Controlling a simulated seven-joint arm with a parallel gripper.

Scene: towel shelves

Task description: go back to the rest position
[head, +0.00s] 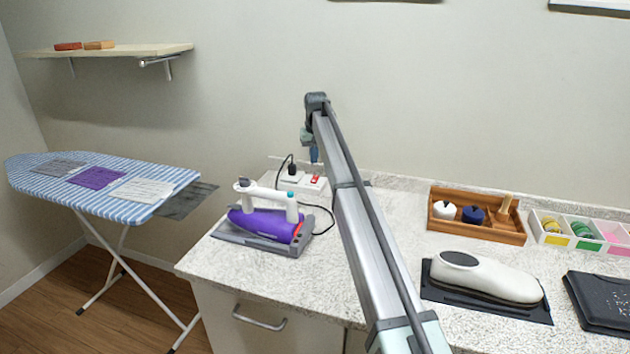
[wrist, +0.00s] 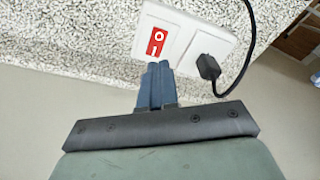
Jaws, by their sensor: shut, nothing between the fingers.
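My gripper (head: 314,155) hangs at the far end of my arm, above the back of the counter near the wall. In the wrist view the blue fingers of my gripper (wrist: 155,85) are shut together with nothing between them. Their tips show just in front of a white switch and socket panel (wrist: 150,18) with a red rocker switch (wrist: 156,42). I cannot tell whether the fingertips touch the panel. In the head view the red switch (head: 315,181) shows just below the gripper.
A purple and white iron (head: 262,222) stands on a grey rest, its black plug (head: 292,169) in the socket. An ironing board (head: 150,208) with cloths is at left. A wooden tray (head: 520,238), a white device (head: 485,275) and coloured bins (head: 548,240) fill the right counter.

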